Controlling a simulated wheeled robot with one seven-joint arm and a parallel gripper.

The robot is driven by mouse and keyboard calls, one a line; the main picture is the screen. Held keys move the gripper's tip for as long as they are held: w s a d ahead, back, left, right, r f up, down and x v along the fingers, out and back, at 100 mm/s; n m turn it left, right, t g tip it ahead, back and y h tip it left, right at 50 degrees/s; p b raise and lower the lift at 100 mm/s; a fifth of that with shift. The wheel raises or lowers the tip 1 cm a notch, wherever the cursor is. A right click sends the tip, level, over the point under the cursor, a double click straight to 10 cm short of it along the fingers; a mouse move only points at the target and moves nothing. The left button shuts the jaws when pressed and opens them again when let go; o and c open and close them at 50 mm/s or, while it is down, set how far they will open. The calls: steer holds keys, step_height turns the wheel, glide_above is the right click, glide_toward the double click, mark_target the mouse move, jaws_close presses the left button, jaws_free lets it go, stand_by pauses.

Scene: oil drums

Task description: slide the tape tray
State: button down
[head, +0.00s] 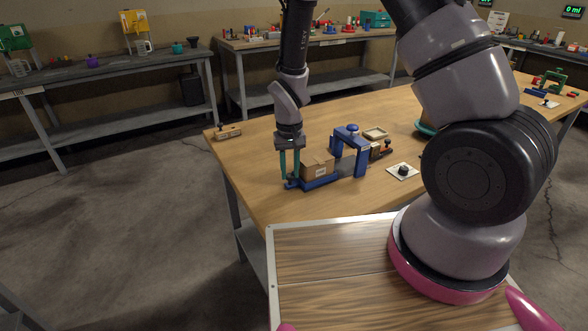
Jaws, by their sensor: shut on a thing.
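The tape tray (322,183) is a low blue tray on the wooden table, left of and partly below a blue arch (345,138). A brown cardboard box (317,168) sits on the tray. My gripper (290,179) points straight down at the tray's left end, with its teal fingers just left of the box. It is shut on the tray's blue end piece, which the fingers partly hide. The arch has a round blue knob on top. The tray's right end is hard to make out under the arch.
A small wooden block with a knob (228,132) lies at the table's far left corner. A white plate with a black knob (403,171) lies right of the arch. The table left of my gripper is clear.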

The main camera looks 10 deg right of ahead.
steer(key=shift+a, duration=0.25)
steer(key=c, duration=0.9)
jaws_free()
step_height(320, 180, up, 11)
steer(key=shift+f, duration=0.1)
